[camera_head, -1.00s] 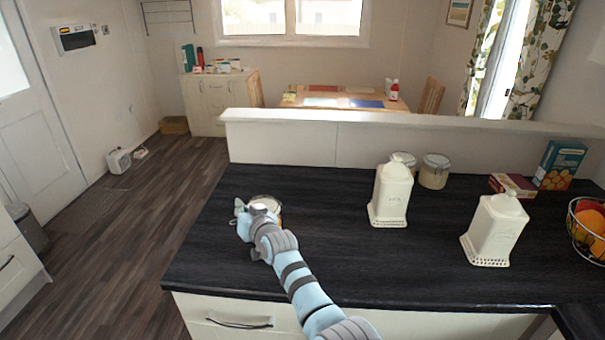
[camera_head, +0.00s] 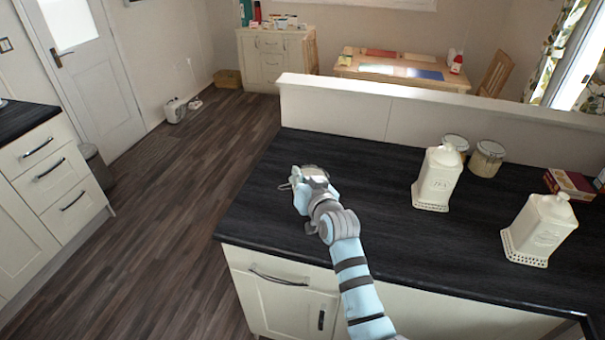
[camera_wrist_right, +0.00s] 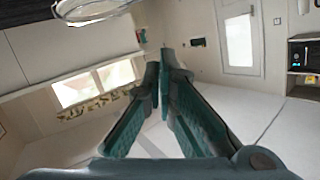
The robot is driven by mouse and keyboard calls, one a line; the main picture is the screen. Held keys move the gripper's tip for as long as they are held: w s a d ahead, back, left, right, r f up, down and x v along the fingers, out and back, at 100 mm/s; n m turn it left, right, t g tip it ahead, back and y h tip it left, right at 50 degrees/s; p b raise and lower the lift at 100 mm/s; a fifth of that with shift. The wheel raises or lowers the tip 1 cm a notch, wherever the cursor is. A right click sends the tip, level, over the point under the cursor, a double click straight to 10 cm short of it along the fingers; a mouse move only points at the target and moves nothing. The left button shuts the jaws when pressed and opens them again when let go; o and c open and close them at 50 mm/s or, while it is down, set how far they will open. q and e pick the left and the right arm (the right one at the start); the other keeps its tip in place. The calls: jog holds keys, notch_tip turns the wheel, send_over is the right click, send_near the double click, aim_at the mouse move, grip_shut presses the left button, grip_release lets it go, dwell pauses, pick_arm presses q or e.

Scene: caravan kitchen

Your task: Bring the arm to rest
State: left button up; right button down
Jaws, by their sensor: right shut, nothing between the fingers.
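My right arm, pale blue and grey, reaches up from the bottom of the head view over the dark worktop (camera_head: 290,220). My right gripper (camera_head: 296,180) is near the worktop's left part and looks empty. In the right wrist view its dark green fingers (camera_wrist_right: 165,68) come together at the tips with nothing between them. My left gripper is in neither view.
Two white ceramic canisters (camera_head: 438,180) (camera_head: 540,230) stand right of my arm. Two lidded jars (camera_head: 486,158) (camera_head: 455,145) stand behind them, near the low partition (camera_head: 370,110). A clear rounded rim (camera_wrist_right: 88,10) shows at the wrist view's top. Open floor (camera_head: 190,190) lies left.

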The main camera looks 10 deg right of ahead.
jog(key=s+d+f+g+h, duration=0.1)
jog(key=s+d+f+g, duration=0.15)
jog(key=s+f, duration=0.45)
jog(key=s+d+f+g, duration=0.25)
jog(key=s+f, duration=0.25)
jog(key=s, duration=0.4)
jog(key=s+d+f+n+g+h, duration=0.1)
jog(key=s+d+f+g, duration=0.1)
jog(key=s, duration=0.7)
jog(key=s+d+f+g, duration=0.2)
jog(key=s+d, duration=0.1)
jog(key=s, duration=0.6)
jog(key=s+d+f+n+g+h, duration=0.1)
jog(key=s+d+f+g, duration=0.15)
jog(key=s, duration=0.65)
notch_tip(320, 180, down, 20)
jog(key=s+d+g+b, duration=0.1)
jog(key=b, duration=0.2)
jog(key=s+f+g+b, duration=0.1)
jog(key=s+f, duration=1.3)
jog(key=f, duration=0.1)
jog(key=shift+s+d+f+b, duration=0.2)
jog(key=shift+d+b, duration=0.1)
jog(key=shift+b, duration=0.1)
